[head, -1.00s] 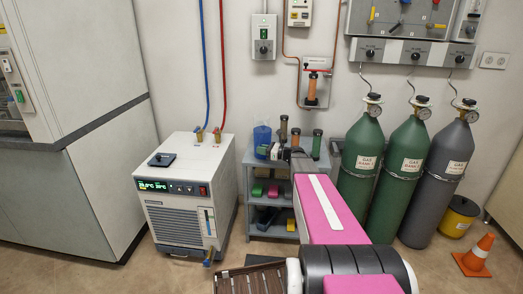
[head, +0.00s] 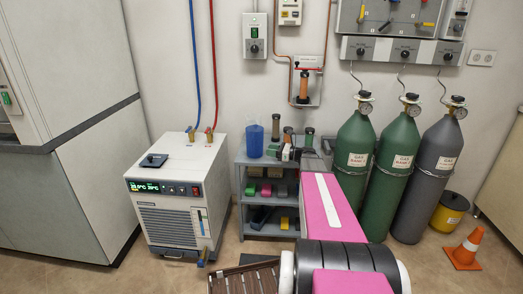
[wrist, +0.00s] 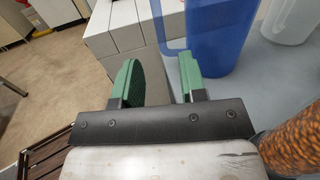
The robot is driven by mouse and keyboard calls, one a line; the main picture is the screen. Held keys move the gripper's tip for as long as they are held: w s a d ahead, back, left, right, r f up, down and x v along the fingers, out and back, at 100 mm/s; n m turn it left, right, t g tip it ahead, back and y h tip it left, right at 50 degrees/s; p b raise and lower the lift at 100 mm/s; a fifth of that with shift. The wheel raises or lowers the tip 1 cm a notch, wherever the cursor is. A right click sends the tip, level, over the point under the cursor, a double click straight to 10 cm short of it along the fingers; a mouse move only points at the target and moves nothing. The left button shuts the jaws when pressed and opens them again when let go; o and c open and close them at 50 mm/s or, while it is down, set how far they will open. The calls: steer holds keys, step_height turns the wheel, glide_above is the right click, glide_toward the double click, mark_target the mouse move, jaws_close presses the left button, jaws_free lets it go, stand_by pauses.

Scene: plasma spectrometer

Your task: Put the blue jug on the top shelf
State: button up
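The blue jug (head: 254,140) stands upright on the grey top shelf (head: 247,160), near its left end. In the wrist view the jug (wrist: 222,35) is just beyond my right fingertip. A narrow blue strip, apparently its handle, shows between the fingertips, farther out. My gripper (wrist: 157,78) is open, with green pads apart and nothing clamped between them. In the head view my gripper (head: 287,152) is to the right of the jug, partly hidden by my arm. Whether the right finger touches the jug cannot be told.
Jars with dark lids (head: 308,138) stand on the shelf right of the jug; one with orange contents (wrist: 292,145) is close to my gripper's right side. A chiller (head: 178,195) stands left of the shelf, and gas cylinders (head: 355,160) stand right of it.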

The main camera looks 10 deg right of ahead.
steer(key=s+a+f+n+g+h, duration=0.6)
steer(key=s+a+f+n, duration=0.4)
steer(key=s, duration=0.3)
steer(key=s+a+f+n+g+h, duration=0.1)
steer(key=s+f+n+g+h, duration=0.1)
steer(key=s+n+h, duration=0.7)
steer(key=s+f+n, duration=0.1)
steer(key=s+n, duration=0.2)
steer(key=n, duration=0.1)
steer(key=shift+s+f+n+g+h, duration=0.3)
steer(key=shift+s+h, duration=0.05)
steer(key=shift+h, duration=0.05)
